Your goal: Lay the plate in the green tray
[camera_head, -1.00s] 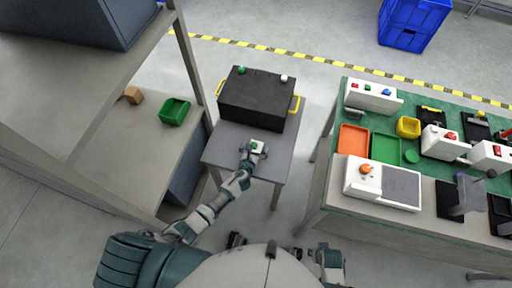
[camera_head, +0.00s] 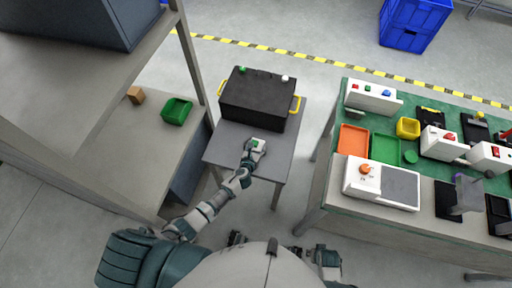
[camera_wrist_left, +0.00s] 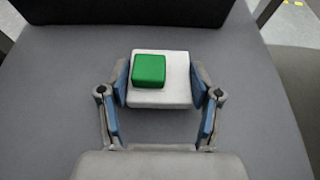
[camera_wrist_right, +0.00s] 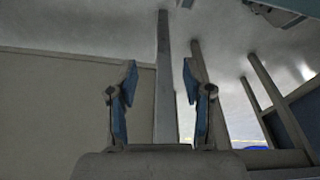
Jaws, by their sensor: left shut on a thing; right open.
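The plate is a white square piece with a green block on top, seen in the left wrist view (camera_wrist_left: 174,92) and small in the head view (camera_head: 261,144). My left gripper (camera_wrist_left: 160,88) is shut on the plate, with a blue-padded finger on each side. It is over the small grey table, in front of the black box; whether the plate touches the table I cannot tell. The flat green tray (camera_head: 386,148) lies on the workbench at the right, right of the orange tray. My right gripper (camera_wrist_right: 160,95) is open and empty, low beside the bench.
The black box (camera_head: 259,101) with yellow handles stands on the grey table (camera_head: 225,153). A floor gap separates that table from the workbench. The orange tray (camera_head: 353,141), a yellow bin (camera_head: 408,127) and a white device (camera_head: 383,183) surround the green tray. A green bin (camera_head: 176,111) sits on the left shelf.

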